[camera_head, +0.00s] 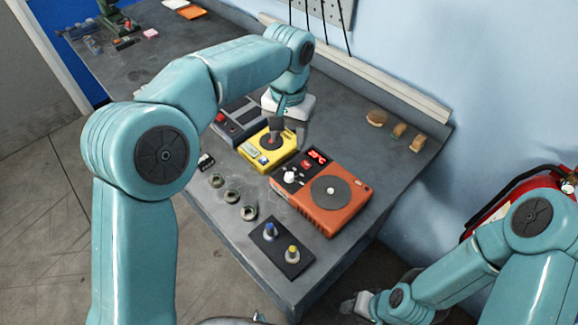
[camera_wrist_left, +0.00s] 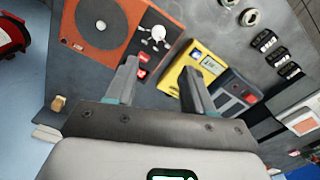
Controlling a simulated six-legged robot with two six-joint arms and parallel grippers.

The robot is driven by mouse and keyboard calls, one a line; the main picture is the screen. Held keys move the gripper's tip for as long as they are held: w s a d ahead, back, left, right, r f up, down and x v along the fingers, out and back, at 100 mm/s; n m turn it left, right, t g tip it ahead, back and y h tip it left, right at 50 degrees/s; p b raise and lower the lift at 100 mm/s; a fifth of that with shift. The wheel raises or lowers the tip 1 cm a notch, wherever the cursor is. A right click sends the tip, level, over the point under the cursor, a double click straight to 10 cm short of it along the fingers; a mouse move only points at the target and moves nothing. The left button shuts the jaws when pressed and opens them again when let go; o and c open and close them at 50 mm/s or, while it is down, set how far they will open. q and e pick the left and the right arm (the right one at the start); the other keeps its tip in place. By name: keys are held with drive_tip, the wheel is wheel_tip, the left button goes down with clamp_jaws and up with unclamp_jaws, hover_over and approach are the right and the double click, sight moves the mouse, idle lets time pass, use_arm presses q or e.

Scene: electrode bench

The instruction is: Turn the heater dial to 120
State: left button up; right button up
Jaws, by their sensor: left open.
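The heater is an orange box (camera_head: 325,204) with a dark round plate on top, and it also shows in the left wrist view (camera_wrist_left: 122,50). Its white dial (camera_head: 290,177) is on the panel beside the plate, and the left wrist view shows it (camera_wrist_left: 158,34) beyond my fingertips. A red lit display (camera_head: 317,156) on the panel seems to read 25°C. My left gripper (camera_head: 276,137) is open and empty above the yellow device, apart from the dial; its two fingers (camera_wrist_left: 163,75) show spread. My right gripper (camera_head: 357,306) is low, off the bench's front edge; its jaws are unclear.
A yellow device (camera_head: 264,150) stands close beside the heater, with a grey device (camera_head: 236,120) behind it. Small tan pieces (camera_head: 398,131) lie towards the wall.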

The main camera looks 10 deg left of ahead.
sight(289, 174)
use_arm(q)
wheel_tip(289, 174, down, 12)
drive_tip(key=shift+s+d+f+p, duration=0.1)
drive_tip(key=shift+s+f+p, duration=0.05)
drive_tip(key=shift+p, duration=0.6)
drive_tip(key=shift+s+d+f, duration=0.1)
drive_tip(key=shift+s+f, duration=0.05)
drive_tip(key=shift+f, duration=0.2)
use_arm(e)
drive_tip(key=shift+s+d+r, duration=0.15)
drive_tip(key=shift+s+r, duration=0.3)
drive_tip(key=shift+r, duration=0.35)
use_arm(q)
drive_tip(key=shift+f, duration=0.1)
drive_tip(key=shift+c, duration=0.7)
clamp_jaws()
use_arm(e)
drive_tip(key=shift+w, duration=0.15)
